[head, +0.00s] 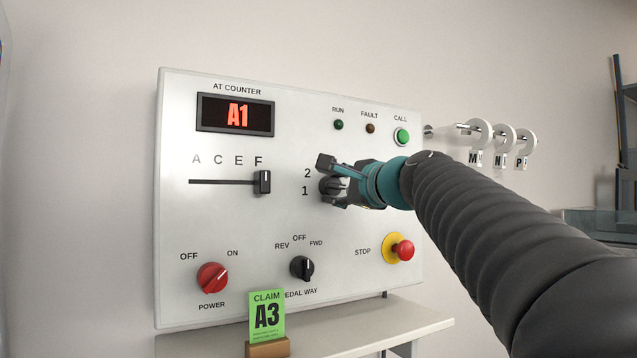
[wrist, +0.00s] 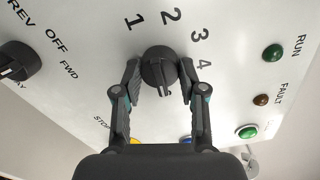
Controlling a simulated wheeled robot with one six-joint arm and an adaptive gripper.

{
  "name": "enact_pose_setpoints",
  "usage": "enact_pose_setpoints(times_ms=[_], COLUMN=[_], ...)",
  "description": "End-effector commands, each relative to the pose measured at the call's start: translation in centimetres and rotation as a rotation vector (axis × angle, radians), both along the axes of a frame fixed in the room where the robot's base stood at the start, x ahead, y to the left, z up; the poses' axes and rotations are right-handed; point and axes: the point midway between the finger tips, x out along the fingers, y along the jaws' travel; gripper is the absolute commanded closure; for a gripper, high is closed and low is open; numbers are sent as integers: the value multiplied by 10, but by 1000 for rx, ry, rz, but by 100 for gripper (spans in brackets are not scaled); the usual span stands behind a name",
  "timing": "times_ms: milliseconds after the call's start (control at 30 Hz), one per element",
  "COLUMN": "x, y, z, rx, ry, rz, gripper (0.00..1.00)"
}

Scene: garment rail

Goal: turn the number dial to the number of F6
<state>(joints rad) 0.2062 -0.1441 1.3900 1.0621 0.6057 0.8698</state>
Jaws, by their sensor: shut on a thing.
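The number dial (wrist: 158,66) is a dark round knob on the white panel (head: 215,300). My gripper (head: 328,181) is shut on it, with one finger on each side in the wrist view. A short white mark on the knob points down and slightly right in that view, away from the printed 1 and 2. Numbers 1 to 4 show around it; any others are hidden by my gripper, so I cannot tell which number the mark meets. The letter slider (head: 263,182) stands under F. The display (head: 236,115) reads A1 in red.
Below are the red power knob (head: 212,277), the black pedal way knob (head: 302,268) and the red stop button (head: 403,249). The green call button (head: 402,137) is above right. A green card (head: 266,316) reading CLAIM A3 stands in front. Hooks with tags hang right.

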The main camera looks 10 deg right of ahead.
Motion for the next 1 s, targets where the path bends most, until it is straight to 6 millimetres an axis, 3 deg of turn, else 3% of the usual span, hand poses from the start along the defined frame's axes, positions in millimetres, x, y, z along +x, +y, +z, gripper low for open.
enact_pose_setpoints(times_ms=[733,767,800,867,1000], x=[0,0,0,0,0], y=[0,0,0,0,0], z=[0,0,0,0,0], rx=[89,89,88,88,87], ry=[28,28,28,28,27], rz=[0,0,0,0,0], gripper=[94,56,46,33,33])
